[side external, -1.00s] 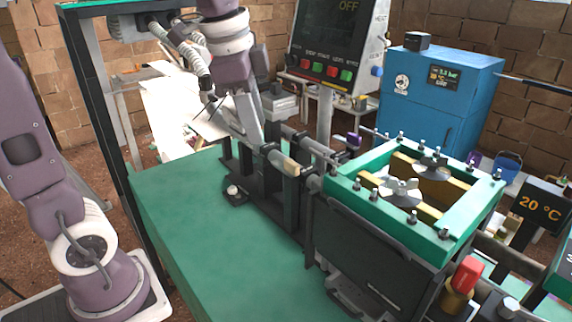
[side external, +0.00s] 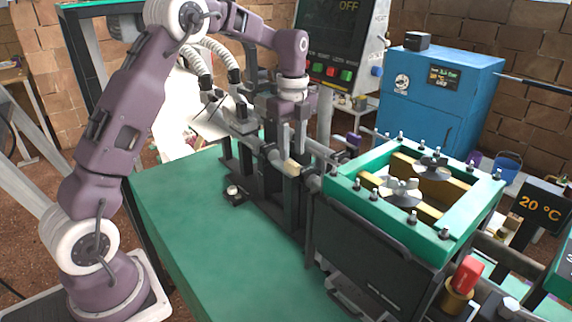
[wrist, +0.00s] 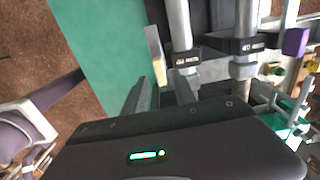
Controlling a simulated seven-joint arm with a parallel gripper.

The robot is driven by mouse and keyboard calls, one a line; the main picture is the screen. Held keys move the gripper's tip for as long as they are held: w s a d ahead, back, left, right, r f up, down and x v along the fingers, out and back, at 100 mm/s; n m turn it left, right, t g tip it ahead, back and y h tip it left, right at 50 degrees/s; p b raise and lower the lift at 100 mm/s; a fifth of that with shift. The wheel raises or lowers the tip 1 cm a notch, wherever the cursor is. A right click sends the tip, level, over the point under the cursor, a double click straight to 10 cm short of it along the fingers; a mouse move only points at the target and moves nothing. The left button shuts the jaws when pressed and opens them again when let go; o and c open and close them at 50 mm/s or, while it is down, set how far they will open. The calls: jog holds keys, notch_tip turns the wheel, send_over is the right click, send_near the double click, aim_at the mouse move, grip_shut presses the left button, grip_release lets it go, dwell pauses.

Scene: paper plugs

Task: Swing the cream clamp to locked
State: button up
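The cream clamp (side external: 292,168) is a small cream handle on the black frame beside the rails, at the green table's right side. In the wrist view it is an upright cream strip (wrist: 154,48) left of the rails. My gripper (side external: 291,142) points down just above the cream clamp in the side view. In the wrist view my gripper (wrist: 160,88) has its two fingers apart, with the cream strip just beyond the gap. I see nothing held. Whether a finger touches the clamp cannot be told.
Metal rails with black labelled collars (wrist: 240,46) run close to the right finger. A purple clamp (wrist: 296,41) is farther right. A green frame with wing nuts (side external: 345,192) stands right of the clamp. The green table top (side external: 200,220) is mostly clear.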

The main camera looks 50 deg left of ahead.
aim_at(292, 162)
jog(key=shift+f, duration=0.15)
jog(key=shift+f, duration=2)
jog(key=shift+c, duration=0.2)
grip_shut()
